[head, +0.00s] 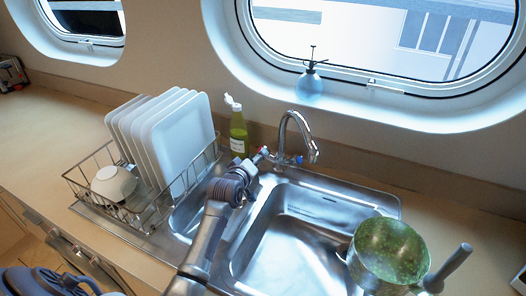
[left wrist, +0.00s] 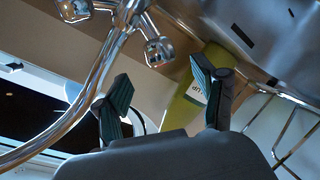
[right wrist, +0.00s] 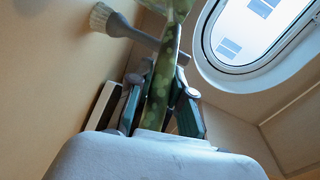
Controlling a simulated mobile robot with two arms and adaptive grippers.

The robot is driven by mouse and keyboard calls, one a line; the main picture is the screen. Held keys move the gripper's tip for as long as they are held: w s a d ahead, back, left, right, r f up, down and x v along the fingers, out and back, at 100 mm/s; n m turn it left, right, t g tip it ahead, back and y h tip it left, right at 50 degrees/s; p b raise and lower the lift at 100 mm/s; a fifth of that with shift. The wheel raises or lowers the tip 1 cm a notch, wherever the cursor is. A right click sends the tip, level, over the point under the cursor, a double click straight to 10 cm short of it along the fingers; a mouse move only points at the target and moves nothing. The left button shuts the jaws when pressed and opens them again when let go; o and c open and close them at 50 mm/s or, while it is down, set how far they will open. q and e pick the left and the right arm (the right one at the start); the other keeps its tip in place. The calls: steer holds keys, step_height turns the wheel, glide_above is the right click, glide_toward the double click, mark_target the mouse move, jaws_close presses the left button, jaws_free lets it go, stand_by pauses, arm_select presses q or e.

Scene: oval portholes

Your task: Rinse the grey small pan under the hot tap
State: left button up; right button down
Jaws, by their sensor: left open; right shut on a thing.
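My left gripper (head: 262,157) is open beside the red-marked knob. The left wrist view shows its parted, empty fingers (left wrist: 165,95) near the tap (left wrist: 100,70). No water shows.
A green bottle (head: 238,132) stands close behind my left gripper. A rack (head: 140,222) with several white plates and a bowl is left of the sink (head: 285,255). A spray bottle (head: 309,84) sits on the porthole ledge. The right basin's middle is clear.

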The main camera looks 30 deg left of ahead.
arm_select(q)
steer(key=x, duration=0.7)
steer(key=shift+w+a, duration=0.1)
steer(key=shift+w, duration=0.2)
arm_select(e)
steer(key=shift+r, duration=0.2)
